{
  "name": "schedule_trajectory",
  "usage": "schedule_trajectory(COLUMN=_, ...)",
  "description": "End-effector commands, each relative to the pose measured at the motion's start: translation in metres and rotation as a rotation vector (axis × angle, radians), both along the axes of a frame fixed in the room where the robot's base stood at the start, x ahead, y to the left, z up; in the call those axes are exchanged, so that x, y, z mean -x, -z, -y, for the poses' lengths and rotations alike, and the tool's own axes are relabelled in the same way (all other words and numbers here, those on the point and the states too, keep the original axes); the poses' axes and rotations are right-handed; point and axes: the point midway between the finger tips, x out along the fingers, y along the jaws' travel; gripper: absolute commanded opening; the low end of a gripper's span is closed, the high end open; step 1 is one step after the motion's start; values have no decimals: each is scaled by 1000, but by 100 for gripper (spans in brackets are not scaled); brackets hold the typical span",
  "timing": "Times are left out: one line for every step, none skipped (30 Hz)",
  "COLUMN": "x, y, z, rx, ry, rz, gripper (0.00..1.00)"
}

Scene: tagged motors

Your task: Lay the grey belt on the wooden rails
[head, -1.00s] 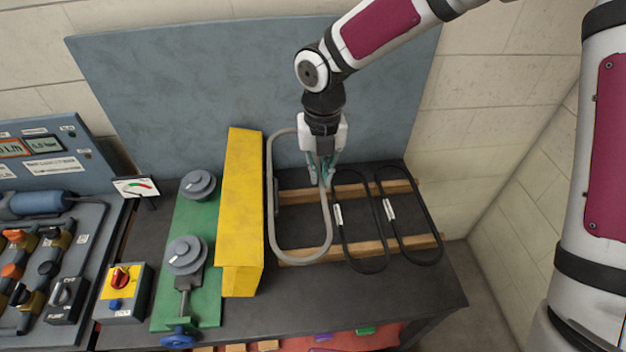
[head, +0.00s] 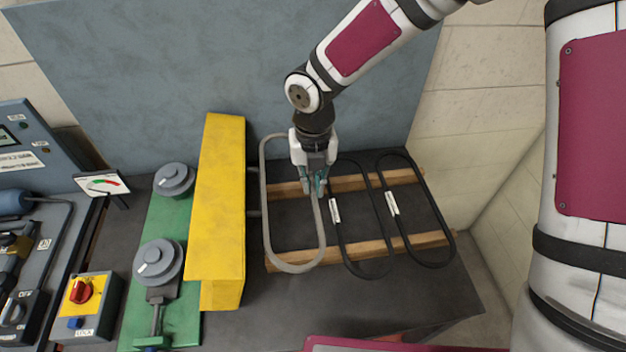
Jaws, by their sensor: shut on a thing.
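The grey belt (head: 267,215) is a long loop at the left end of the wooden rails. My gripper (head: 315,192) is shut on its right side, near the rear rail. The belt's front end overlaps the left end of the front wooden rail (head: 390,250). The rear wooden rail (head: 352,183) runs behind, partly hidden by my gripper. I cannot tell whether the belt touches the rails or hangs just above them.
Two black belts, one in the middle (head: 382,222) and one at the right (head: 432,212), lie across the rails. A tall yellow guard (head: 217,215) stands close left of the grey belt. Two grey pulleys (head: 158,262) sit on a green plate (head: 190,305). A blue-grey panel (head: 180,60) rises behind.

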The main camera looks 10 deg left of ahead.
Motion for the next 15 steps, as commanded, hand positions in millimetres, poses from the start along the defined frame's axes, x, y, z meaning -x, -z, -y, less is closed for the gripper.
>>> schedule_trajectory(x=-1, y=5, z=2, rx=4, ry=2, rz=-2, gripper=0)
schedule_trajectory(x=-1, y=7, z=2, rx=5, ry=2, rz=-2, gripper=0)
schedule_trajectory(x=-1, y=10, z=2, rx=5, ry=2, rz=-3, gripper=0)
schedule_trajectory(x=-1, y=12, z=2, rx=5, ry=2, rz=-3, gripper=0)
schedule_trajectory(x=-1, y=15, z=2, rx=5, ry=2, rz=-4, gripper=0)
schedule_trajectory(x=-1, y=18, z=2, rx=5, ry=2, rz=-4, gripper=0)
schedule_trajectory(x=-1, y=20, z=2, rx=5, ry=2, rz=-3, gripper=0)
schedule_trajectory(x=-1, y=22, z=2, rx=5, ry=2, rz=-3, gripper=0)
schedule_trajectory(x=-1, y=25, z=2, rx=5, ry=2, rz=-3, gripper=0)
schedule_trajectory(x=-1, y=27, z=2, rx=5, ry=2, rz=-4, gripper=0)
schedule_trajectory(x=-1, y=29, z=2, rx=5, ry=2, rz=-4, gripper=0)
schedule_trajectory(x=-1, y=32, z=2, rx=5, ry=1, rz=-5, gripper=0)
schedule_trajectory(x=-1, y=35, z=2, rx=5, ry=1, rz=-4, gripper=0)
schedule_trajectory(x=-1, y=37, z=2, rx=5, ry=1, rz=-4, gripper=0)
schedule_trajectory(x=-1, y=39, z=2, rx=4, ry=0, rz=-3, gripper=0)
